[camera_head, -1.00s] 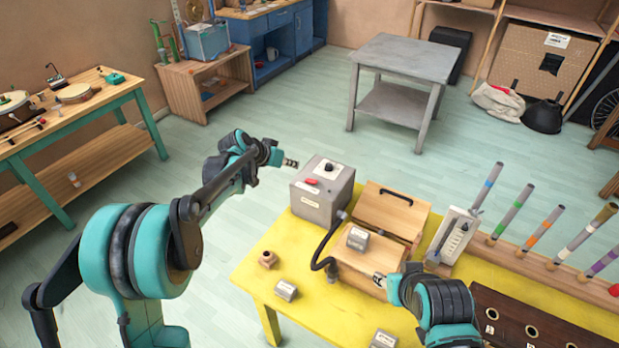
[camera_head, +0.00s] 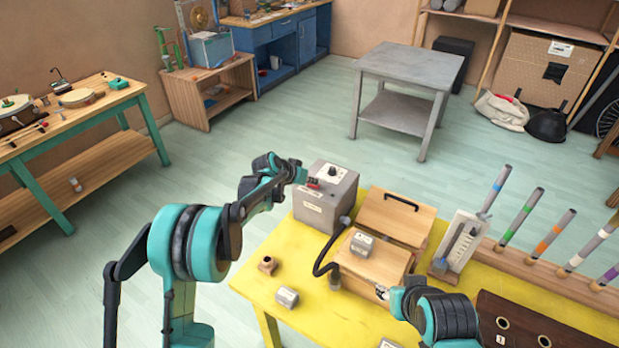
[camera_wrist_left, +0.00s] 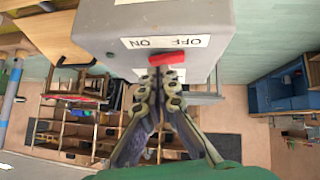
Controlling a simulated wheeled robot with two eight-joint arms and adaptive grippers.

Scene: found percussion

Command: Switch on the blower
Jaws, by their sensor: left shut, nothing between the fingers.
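The blower is a grey box (camera_head: 327,200) on the yellow table's far left corner, with a dial on top and a red switch (camera_head: 313,184). In the left wrist view the red switch (camera_wrist_left: 172,58) sits below an upside-down label (camera_wrist_left: 165,42) reading ON and OFF. Which way it is set I cannot tell. My left gripper (camera_head: 305,179) is shut and empty, its fingertips (camera_wrist_left: 160,74) right at the switch, touching or nearly so. The fingertips partly cover the switch.
A black hose (camera_head: 322,256) runs from the blower to a wooden box (camera_head: 375,268). Coloured-band tubes (camera_head: 521,217) stand at the right. Open floor lies left of the table.

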